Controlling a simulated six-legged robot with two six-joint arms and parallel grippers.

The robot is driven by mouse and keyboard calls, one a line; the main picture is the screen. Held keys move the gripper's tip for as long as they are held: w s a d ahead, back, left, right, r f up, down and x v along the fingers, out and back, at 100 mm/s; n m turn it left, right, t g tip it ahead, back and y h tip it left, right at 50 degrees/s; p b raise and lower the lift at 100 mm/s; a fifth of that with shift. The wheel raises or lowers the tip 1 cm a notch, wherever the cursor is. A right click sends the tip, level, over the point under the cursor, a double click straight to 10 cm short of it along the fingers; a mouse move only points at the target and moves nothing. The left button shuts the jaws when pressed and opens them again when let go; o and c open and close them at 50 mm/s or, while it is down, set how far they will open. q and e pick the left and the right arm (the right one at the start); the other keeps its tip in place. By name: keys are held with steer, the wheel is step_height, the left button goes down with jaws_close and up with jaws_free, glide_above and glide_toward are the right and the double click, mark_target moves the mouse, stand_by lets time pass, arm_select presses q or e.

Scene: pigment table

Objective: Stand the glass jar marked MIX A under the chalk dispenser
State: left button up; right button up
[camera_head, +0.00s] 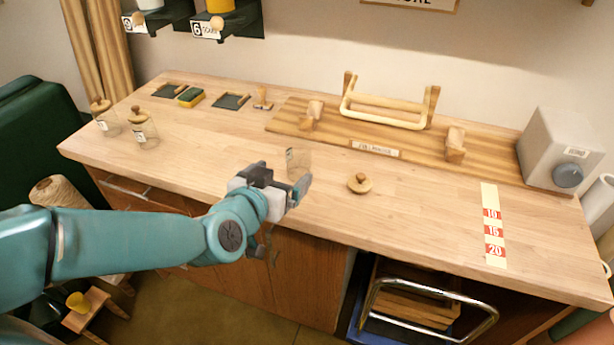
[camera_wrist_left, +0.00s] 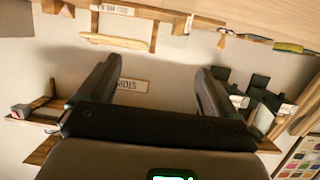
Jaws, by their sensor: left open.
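A clear open glass jar (camera_head: 299,158) with a small label stands on the table in the head view; its lower part is hidden behind my left gripper, and the label is too small to read. My left gripper (camera_head: 284,186) is open at the table's front edge, just in front of the jar in the picture; I cannot tell whether they touch. In the wrist view the open fingers (camera_wrist_left: 150,72) have nothing between them. Wall dispensers (camera_head: 222,20) are at the top left, partly cut off; I cannot tell which holds chalk. My right gripper is not in view.
A wooden lid (camera_head: 360,183) lies right of the jar. Two lidded jars (camera_head: 143,126) stand at the table's left. A wooden rack (camera_head: 384,115) is at the back, a grey box (camera_head: 556,150) at the right. A scale strip (camera_head: 492,222) lies front right. The table's middle left is clear.

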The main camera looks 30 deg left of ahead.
arm_select(q)
steer(key=s+a, duration=0.1)
steer(key=a, duration=0.1)
steer(key=p, duration=0.2)
glide_toward(302, 141)
steer(key=shift+n+y, duration=0.3)
steer(key=w+f, duration=0.3)
steer(key=shift+w+a, duration=0.1)
steer(key=shift+a, duration=0.3)
steer(key=shift+w, duration=0.25)
steer(key=shift+w+p, duration=0.2)
steer(key=shift+p, duration=0.1)
steer(key=p+x, duration=0.1)
steer(key=x, duration=0.3)
steer(key=shift+w, duration=0.45)
steer(key=shift+s+r, duration=0.2)
steer(key=shift+s, duration=0.05)
steer(key=shift+w+f, duration=0.15)
steer(key=c, duration=1.2)
steer(key=shift+c, duration=0.4)
steer(key=shift+r, duration=0.6)
step_height(302, 141, up, 19)
steer(key=p, duration=0.6)
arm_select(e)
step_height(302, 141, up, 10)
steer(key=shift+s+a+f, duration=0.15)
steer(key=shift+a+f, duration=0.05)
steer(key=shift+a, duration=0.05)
